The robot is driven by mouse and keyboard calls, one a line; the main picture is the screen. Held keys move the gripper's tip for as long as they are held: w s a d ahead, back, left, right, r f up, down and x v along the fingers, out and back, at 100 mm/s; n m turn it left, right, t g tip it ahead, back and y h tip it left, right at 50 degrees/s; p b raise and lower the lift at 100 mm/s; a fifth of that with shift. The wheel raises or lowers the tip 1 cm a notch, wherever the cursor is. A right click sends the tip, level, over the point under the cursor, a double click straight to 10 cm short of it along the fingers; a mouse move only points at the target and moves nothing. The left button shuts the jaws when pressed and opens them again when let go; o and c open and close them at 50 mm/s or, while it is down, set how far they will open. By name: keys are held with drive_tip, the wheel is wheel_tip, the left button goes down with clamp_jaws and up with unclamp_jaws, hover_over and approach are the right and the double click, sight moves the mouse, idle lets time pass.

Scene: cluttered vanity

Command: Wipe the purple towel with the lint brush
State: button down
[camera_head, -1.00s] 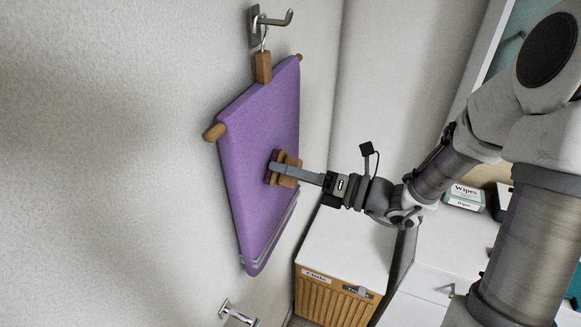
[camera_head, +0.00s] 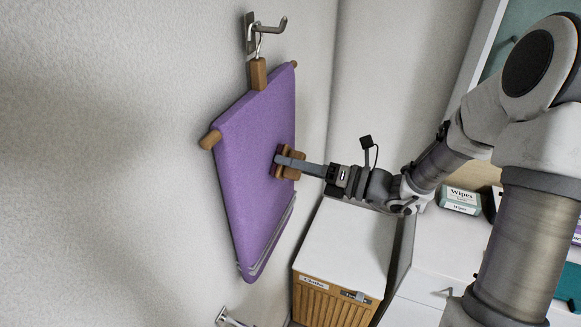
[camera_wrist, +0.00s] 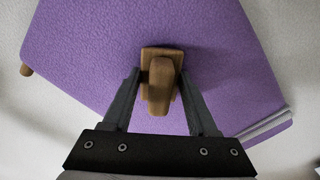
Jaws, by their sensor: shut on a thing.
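The purple towel (camera_head: 245,175) hangs on a wooden hanger (camera_head: 258,73) from a metal wall hook (camera_head: 262,30). It fills most of the wrist view (camera_wrist: 95,40). The wooden lint brush (camera_head: 297,157) is at the towel's right half, around mid-height. My gripper (camera_head: 286,165) is shut on the brush. In the wrist view, the brush (camera_wrist: 159,85) sits between the fingers of my gripper (camera_wrist: 158,88) with its head towards the towel. The brush looks to be at the towel's surface, but I cannot tell if it touches.
A wooden hamper (camera_head: 333,300) with a white top stands below and to the right. A box of wipes (camera_head: 460,199) is on the white counter at right. Another metal wall fixture (camera_head: 229,318) is below the towel. The wall left of the towel is bare.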

sight(267, 173)
drive_tip(key=shift+w+d, duration=0.2)
drive_tip(key=shift+w, duration=0.4)
drive_tip(key=shift+w+d, duration=0.2)
drive_tip(key=shift+w, duration=0.35)
drive_tip(key=shift+s+a, duration=0.4)
drive_tip(key=shift+s, duration=0.65)
drive_tip(key=shift+s+a, duration=0.35)
drive_tip(key=shift+s, duration=0.75)
drive_tip(key=shift+s+a, duration=0.4)
drive_tip(key=shift+s, duration=0.65)
drive_tip(key=shift+w+d+r, duration=0.3)
drive_tip(key=shift+w+d, duration=0.1)
drive_tip(key=shift+w, duration=0.65)
drive_tip(key=shift+w+d+r, duration=0.25)
drive_tip(key=shift+w+d, duration=0.1)
drive_tip(key=shift+w, duration=0.75)
drive_tip(key=shift+w+d+r, duration=0.3)
drive_tip(key=shift+w+d, duration=0.1)
drive_tip(key=shift+w, duration=0.65)
drive_tip(key=shift+s+a, duration=0.35)
drive_tip(key=shift+s, duration=0.5)
drive_tip(key=shift+s+a, duration=0.3)
drive_tip(key=shift+s, duration=0.55)
